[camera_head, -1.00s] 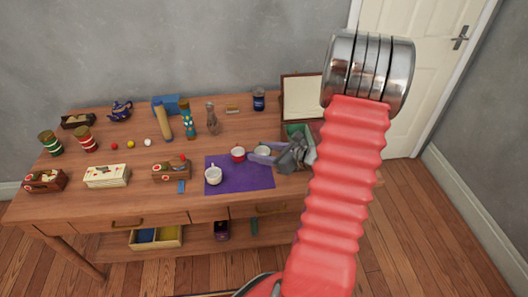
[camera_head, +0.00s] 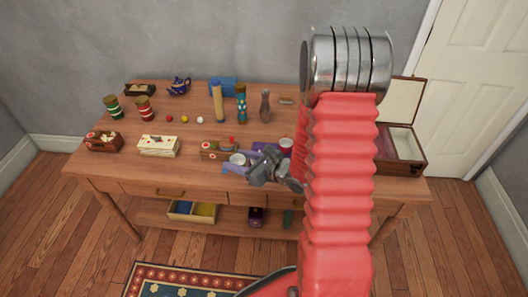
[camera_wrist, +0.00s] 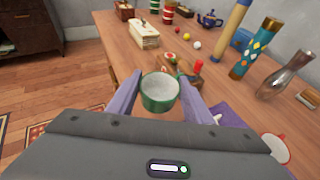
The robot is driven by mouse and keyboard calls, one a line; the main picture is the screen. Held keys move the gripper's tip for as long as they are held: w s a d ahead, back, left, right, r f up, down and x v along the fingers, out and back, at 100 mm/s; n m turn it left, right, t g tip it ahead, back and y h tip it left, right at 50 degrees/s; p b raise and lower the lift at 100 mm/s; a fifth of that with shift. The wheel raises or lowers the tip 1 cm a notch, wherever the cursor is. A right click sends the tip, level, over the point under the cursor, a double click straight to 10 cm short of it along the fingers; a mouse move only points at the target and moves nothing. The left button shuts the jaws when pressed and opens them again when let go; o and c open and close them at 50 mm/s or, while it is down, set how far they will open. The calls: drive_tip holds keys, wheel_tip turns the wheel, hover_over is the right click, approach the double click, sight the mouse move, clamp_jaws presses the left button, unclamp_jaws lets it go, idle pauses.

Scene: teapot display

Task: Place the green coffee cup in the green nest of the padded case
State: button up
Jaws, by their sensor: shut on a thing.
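The green coffee cup (camera_wrist: 160,92), green outside and white inside, is between the two purple fingers of my gripper (camera_wrist: 157,95) in the wrist view. My gripper is shut on it. In the head view my gripper (camera_head: 246,158) holds the cup (camera_head: 238,160) over the table's front part, left of my red arm. The padded case (camera_head: 409,162) stands open at the table's right end, its lid raised. Its left part is hidden behind my arm, and I cannot see the green nest.
A red cup (camera_wrist: 273,146) stands on the purple mat (camera_wrist: 236,118), right of my gripper. The table's front edge is close.

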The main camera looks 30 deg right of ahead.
drive_tip(key=a+f+n, duration=0.1)
drive_tip(key=a, duration=0.7)
drive_tip(key=shift+f+g+y, duration=0.25)
drive_tip(key=shift+g+y, duration=0.15)
drive_tip(key=shift+a, duration=0.2)
